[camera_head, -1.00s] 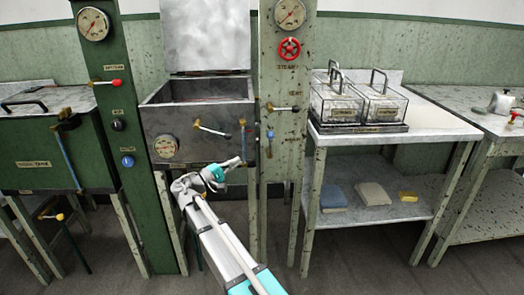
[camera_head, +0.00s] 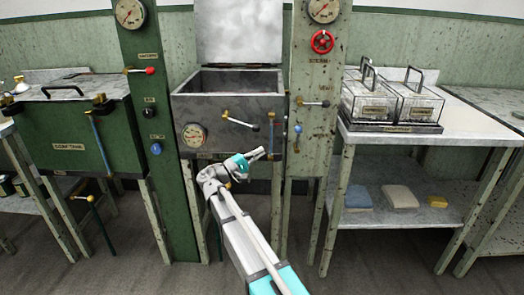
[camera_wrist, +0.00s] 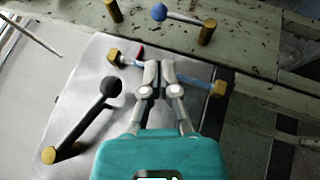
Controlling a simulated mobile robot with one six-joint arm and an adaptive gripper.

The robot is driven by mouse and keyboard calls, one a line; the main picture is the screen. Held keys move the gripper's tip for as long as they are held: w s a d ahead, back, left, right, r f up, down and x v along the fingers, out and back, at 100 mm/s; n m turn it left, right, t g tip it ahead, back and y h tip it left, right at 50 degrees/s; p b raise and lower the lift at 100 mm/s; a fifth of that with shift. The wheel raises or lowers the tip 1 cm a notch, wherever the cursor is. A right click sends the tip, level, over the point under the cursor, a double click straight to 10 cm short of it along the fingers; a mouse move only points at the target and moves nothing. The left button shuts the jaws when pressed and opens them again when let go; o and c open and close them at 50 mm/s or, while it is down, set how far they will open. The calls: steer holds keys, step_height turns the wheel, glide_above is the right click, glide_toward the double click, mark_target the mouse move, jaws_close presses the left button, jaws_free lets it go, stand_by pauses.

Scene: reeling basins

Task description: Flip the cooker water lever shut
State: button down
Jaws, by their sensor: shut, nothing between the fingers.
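The cooker (camera_head: 190,112) is a grey metal basin with its lid up. On the green post to its right is a lever with a blue ball (camera_head: 298,130), standing about upright above its brass pivot; its label is unreadable. That lever also shows at the top of the wrist view (camera_wrist: 160,12). A second lever with a black knob (camera_head: 255,127) sits on the cooker front, slanting down to the right. My gripper (camera_head: 262,152) is shut and empty, low before the cooker's right front. In the wrist view, my fingertips (camera_wrist: 160,66) overlap the blue tube (camera_wrist: 195,84), apart from both levers; contact is unclear.
The post also carries a red wheel (camera_head: 322,41) and a black-knobbed lever (camera_head: 325,103). A round gauge (camera_head: 194,135) is on the cooker front. A table (camera_head: 460,120) with lidded clear boxes stands right; a green tank (camera_head: 70,140) stands left.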

steer(key=p+x, duration=0.3)
steer(key=x, duration=0.9)
steer(key=shift+w+d+r+p, duration=0.1)
steer(key=shift+w+d+p, duration=0.05)
steer(key=shift+d+p, duration=0.2)
